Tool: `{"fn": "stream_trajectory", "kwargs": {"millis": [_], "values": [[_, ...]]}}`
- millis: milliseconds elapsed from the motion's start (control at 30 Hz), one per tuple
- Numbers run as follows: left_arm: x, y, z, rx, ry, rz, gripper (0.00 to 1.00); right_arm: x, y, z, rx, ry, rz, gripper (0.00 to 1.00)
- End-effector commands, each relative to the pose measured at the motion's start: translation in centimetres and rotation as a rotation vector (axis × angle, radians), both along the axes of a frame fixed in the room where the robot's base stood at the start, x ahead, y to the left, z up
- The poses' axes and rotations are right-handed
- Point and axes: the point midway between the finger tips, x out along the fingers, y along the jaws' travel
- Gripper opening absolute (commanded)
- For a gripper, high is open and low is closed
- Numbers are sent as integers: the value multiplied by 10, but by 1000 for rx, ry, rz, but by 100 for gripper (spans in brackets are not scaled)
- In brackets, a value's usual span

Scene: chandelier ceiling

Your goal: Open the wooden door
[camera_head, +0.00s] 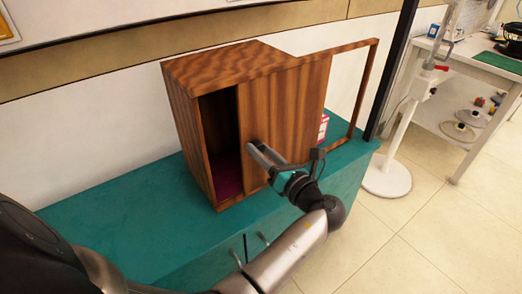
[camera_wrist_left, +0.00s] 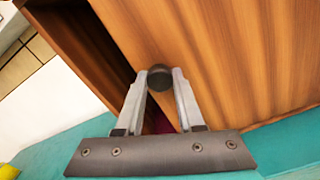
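The wooden door (camera_head: 285,105) is a striped brown sliding panel on the front of a wooden cabinet (camera_head: 225,62). It stands partly open: a dark gap (camera_head: 220,125) shows at the cabinet's left side, with a dark red floor inside. My left gripper (camera_head: 254,150) is at the door's left part. In the left wrist view, a dark round knob (camera_wrist_left: 159,77) on the door (camera_wrist_left: 215,55) sits between the fingertips of my left gripper (camera_wrist_left: 162,76), which appear closed on both its sides. My right gripper is in neither view.
The cabinet stands on a teal counter (camera_head: 110,225) with metal handles on its front. An empty wooden frame (camera_head: 368,85) extends right of the door. A red and white box (camera_head: 323,128) is partly hidden behind it. A white stand (camera_head: 388,178) is at right.

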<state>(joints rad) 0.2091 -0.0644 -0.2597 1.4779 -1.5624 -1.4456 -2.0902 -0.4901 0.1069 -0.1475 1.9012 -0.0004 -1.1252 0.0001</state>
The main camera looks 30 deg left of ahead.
Motion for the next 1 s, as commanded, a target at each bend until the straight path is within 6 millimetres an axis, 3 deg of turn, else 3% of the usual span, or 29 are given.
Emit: {"fn": "stream_trajectory", "kwargs": {"millis": [33, 300, 1000], "values": [[0, 0, 0, 0, 0, 0, 30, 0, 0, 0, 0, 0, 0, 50], [0, 0, 0, 0, 0, 0, 0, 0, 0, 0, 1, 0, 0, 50], [0, 1, 0, 1, 1, 1, 0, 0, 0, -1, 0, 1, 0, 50]]}}
